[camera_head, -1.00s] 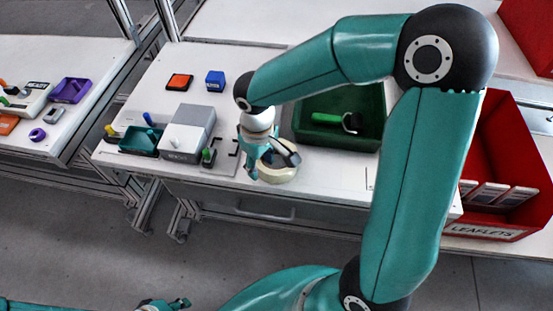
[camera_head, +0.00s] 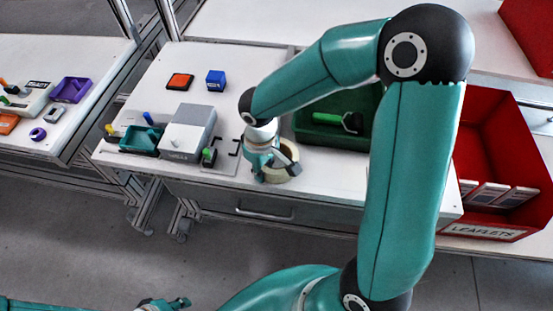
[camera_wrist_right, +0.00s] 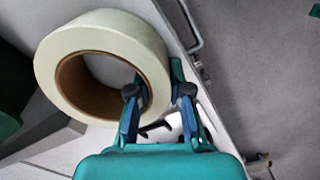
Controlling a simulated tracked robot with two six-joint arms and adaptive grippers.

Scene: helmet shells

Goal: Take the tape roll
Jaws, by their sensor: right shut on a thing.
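The tape roll (camera_head: 291,154) is a cream ring at the front edge of the middle table, partly hidden by my right gripper (camera_head: 266,172). The right wrist view shows the tape roll (camera_wrist_right: 100,30) large, with its brown core. There my right gripper (camera_wrist_right: 158,90) has one finger at the core's opening and the other outside, shut on the ring's wall. Whether the roll touches the table is hard to tell. My left gripper (camera_head: 168,304) is low at the bottom edge, away from the table, too small to read its jaws.
A green bin (camera_head: 309,110) with a green-handled tool stands behind the roll. A grey-white box (camera_head: 188,132) and small teal tray (camera_head: 140,140) stand left. A red leaflet bin (camera_head: 505,150) is at right. Free table top lies left of the green bin.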

